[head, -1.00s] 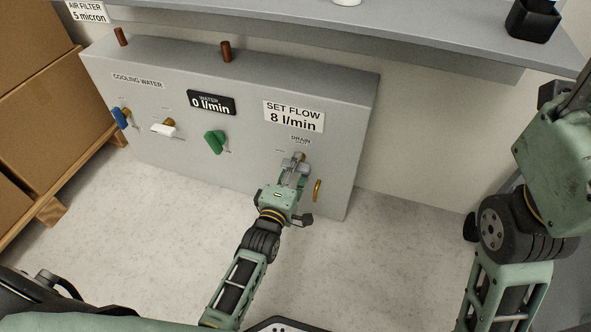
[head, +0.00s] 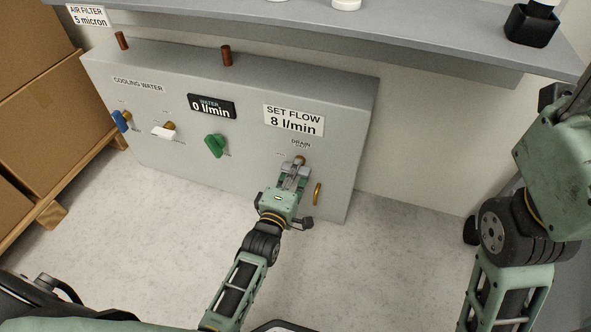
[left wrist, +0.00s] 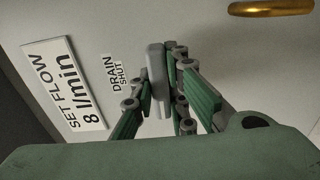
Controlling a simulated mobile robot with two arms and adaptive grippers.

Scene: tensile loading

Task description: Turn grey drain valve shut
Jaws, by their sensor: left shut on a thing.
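The grey drain valve (head: 300,161) sits at the right of the grey panel, under the small label DRAIN. Its brass stem shows just above my fingers in the head view. My left gripper (head: 293,176) reaches up to it from below and is shut on its grey handle. In the left wrist view the grey handle (left wrist: 156,72) stands between the green-padded fingers of my left gripper (left wrist: 158,92). The label beside it reads DRAIN and SHUT (left wrist: 115,74). Much of the handle is hidden by the fingers in the head view.
On the panel (head: 240,180) are a green valve (head: 215,145), a white valve (head: 163,132) and a blue valve (head: 121,121). A brass handle (head: 317,194) stands close right of my left gripper. The display (head: 211,105) reads 0 l/min; the sign (head: 293,120) reads 8 l/min.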

